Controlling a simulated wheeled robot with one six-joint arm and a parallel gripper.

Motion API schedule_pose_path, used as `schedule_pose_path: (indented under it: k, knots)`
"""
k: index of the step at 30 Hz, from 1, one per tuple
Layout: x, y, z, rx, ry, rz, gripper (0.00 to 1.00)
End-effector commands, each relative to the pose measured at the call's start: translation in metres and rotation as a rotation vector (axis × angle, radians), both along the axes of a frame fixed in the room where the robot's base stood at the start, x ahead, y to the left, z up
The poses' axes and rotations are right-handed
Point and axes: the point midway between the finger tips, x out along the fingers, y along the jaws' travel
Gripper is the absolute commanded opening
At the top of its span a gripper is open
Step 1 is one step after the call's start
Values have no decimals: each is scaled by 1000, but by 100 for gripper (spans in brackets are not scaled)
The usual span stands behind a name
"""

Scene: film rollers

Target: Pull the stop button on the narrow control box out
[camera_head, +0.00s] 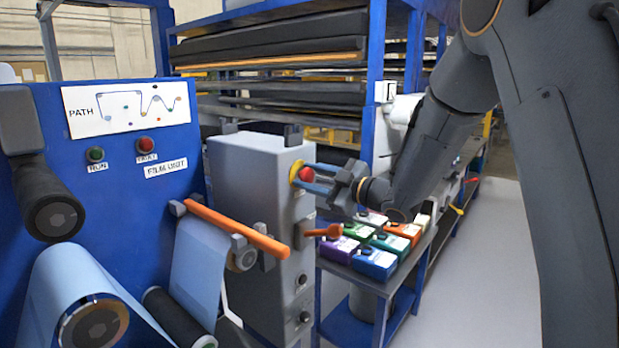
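The narrow control box (245,185) is a tall grey cabinet in the middle of the view. Its stop button (306,174) is a red knob on a yellow round plate (295,172), high on the box's right-hand face. My gripper (312,176) comes in from the right, and its two bluish fingers reach to the button, one above it and one below. The fingers are apart, with the red knob showing between them. I cannot tell whether either finger touches the knob.
A blue film unit panel (100,190) with rollers stands left. Several coloured boxes (372,262) sit on a low bench behind. Open floor lies right.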

Motion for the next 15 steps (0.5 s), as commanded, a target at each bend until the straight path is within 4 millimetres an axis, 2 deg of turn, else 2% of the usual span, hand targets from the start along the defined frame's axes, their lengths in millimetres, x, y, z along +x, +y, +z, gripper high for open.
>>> schedule_pose_path:
  k: [1, 3, 15]
  knots:
    - [0, 0, 0, 0, 0, 0, 8]
    - [0, 0, 0, 0, 0, 0, 0]
    - [-9, -13, 0, 0, 0, -1, 0]
